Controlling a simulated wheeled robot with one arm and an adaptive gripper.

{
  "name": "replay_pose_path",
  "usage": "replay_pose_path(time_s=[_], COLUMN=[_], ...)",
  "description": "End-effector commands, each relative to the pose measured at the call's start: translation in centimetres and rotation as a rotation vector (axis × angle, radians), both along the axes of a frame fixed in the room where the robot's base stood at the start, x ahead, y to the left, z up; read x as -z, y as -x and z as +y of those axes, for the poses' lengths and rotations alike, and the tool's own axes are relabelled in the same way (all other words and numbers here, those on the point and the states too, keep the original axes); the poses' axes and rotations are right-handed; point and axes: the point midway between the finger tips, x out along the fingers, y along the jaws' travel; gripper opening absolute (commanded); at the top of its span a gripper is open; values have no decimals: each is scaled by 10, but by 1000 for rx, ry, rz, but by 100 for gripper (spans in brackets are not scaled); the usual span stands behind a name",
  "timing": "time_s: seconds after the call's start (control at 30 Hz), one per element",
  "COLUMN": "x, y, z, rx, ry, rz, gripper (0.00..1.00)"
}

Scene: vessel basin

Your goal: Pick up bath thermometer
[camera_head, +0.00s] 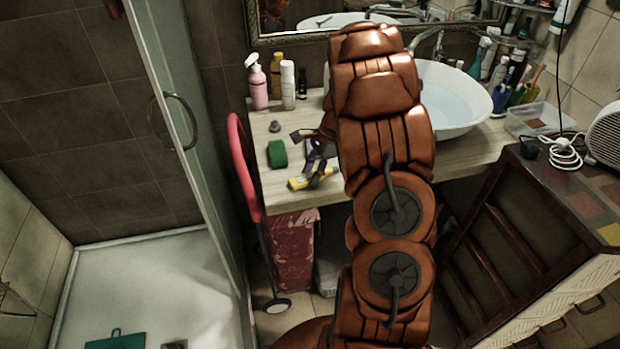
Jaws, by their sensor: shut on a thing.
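A small yellow, elongated item (299,183), which looks like the bath thermometer, is at the front left part of the wooden counter. My gripper (318,178) is at it, with the dark fingers shut across its middle. Its left end shows clearly, and part of its middle is hidden behind the fingers. I cannot tell whether it still touches the counter. My brown arm covers the middle of the view.
A green sponge (277,154) and a small grey object (274,127) lie left of my gripper. A pink bottle (257,86) and white bottle (288,85) stand behind. The white basin (455,98) is right of my arm.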

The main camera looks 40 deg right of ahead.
Motion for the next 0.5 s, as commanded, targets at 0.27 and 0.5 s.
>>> replay_pose_path(time_s=[0.27,0.5], x=[0,-7], y=[0,-1], z=[0,0], rx=[0,0], ry=[0,0], rz=[0,-2], gripper=[2,2])
